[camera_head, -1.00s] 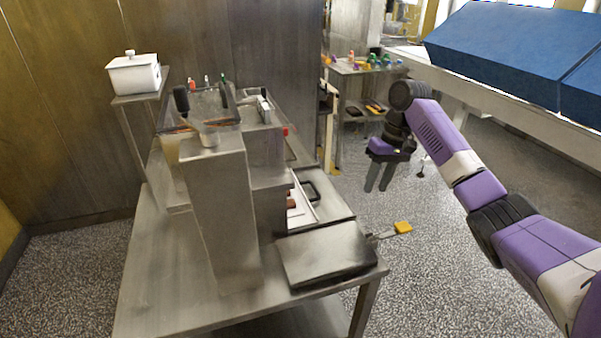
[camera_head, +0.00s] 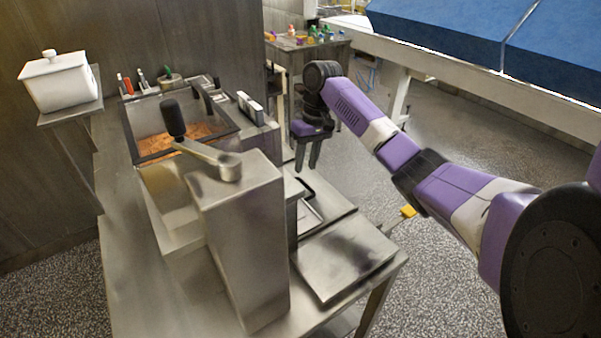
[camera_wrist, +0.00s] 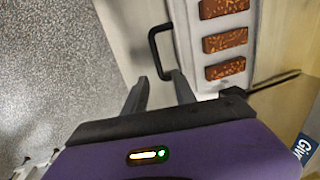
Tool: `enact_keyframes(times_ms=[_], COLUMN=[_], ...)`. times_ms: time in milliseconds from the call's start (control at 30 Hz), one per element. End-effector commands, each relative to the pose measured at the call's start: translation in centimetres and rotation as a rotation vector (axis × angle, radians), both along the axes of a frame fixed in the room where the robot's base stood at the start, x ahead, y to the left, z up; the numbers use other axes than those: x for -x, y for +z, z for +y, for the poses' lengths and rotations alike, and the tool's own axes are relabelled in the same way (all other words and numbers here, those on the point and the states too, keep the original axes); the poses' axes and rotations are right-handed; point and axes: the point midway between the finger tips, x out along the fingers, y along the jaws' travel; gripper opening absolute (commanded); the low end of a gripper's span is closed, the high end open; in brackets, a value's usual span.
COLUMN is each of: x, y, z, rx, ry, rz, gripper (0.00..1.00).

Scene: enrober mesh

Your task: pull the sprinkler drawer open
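A black bar handle (camera_head: 306,188) shows at the right side of the steel enrober machine (camera_head: 240,235). In the wrist view the handle (camera_wrist: 155,48) is a black U-shaped bar beside a pale tray (camera_wrist: 187,50) of brown speckled bars (camera_wrist: 224,41). I cannot tell for certain which part the handle is fixed to. My gripper (camera_head: 307,169) points down near the handle. In the wrist view my gripper (camera_wrist: 160,84) has its two fingers apart with nothing between them. The handle lies just beyond the fingertips, and I see no contact.
A crank with a black grip (camera_head: 172,118) stands on the machine. A flat steel plate (camera_head: 345,255) lies at the table's front right, with a yellow-tipped piece (camera_head: 408,211) beyond its edge. A blue-topped bench (camera_head: 440,30) is behind my arm. Speckled floor is clear at right.

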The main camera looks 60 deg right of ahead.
Motion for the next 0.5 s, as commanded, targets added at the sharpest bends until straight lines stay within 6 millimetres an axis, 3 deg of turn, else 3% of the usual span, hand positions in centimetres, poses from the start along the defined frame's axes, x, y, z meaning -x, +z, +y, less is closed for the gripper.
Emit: enact_keyframes(times_ms=[200, 500], x=[-0.3, -0.4], y=[-3.0, -4.3], z=[0.5, 0.6], rx=[-0.001, 0.001], ry=[0.000, 0.000], rz=[0.001, -0.001], gripper=[0.33, 0.33])
